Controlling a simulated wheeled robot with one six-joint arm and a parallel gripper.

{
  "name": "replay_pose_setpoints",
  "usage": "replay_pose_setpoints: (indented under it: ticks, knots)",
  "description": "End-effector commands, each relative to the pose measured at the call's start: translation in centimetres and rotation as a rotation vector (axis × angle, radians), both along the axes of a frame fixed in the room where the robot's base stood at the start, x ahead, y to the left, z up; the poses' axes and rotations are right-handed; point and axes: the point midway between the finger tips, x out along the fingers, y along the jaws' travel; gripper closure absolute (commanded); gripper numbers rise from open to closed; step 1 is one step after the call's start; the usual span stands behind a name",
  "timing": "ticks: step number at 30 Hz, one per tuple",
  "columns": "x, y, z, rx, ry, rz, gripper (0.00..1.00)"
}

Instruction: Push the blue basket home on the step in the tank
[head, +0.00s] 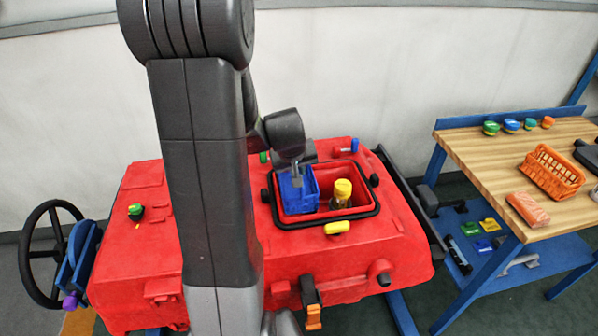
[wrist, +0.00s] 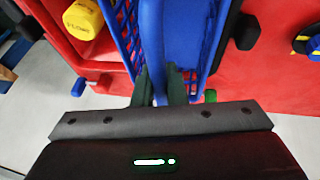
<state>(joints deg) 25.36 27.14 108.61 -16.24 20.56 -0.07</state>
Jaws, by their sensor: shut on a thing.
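The blue basket (head: 297,190) is in the left part of the open red tank (head: 357,170), its upper part standing above the black rim. My gripper (head: 296,172) comes down from above onto it. In the wrist view my gripper's dark fingers (wrist: 166,84) are shut on the blue middle wall or handle of the basket (wrist: 209,35). The basket's lattice side shows there next to the fingers. The step under the basket is hidden, so I cannot tell whether the basket touches it.
A yellow-capped bottle-like part (head: 342,191) stands in the tank right of the basket; its yellow cap (wrist: 83,18) shows in the wrist view. A yellow knob (head: 337,227) sits at the front rim. A wooden bench (head: 480,160) with an orange basket (head: 551,172) stands at right.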

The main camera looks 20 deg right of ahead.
Motion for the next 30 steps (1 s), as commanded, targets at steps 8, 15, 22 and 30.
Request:
replay_pose_setpoints:
  ticks: [8, 15, 22, 30]
  knots:
    - [0.0, 0.0, -1.5, 0.001, -0.001, 0.000, 1.00]
    - [0.0, 0.0, -3.2, 0.001, 0.000, 0.000, 1.00]
    - [0.0, 0.0, -5.4, 0.001, 0.000, 0.000, 1.00]
    - [0.0, 0.0, -6.2, 0.001, -0.001, 0.000, 1.00]
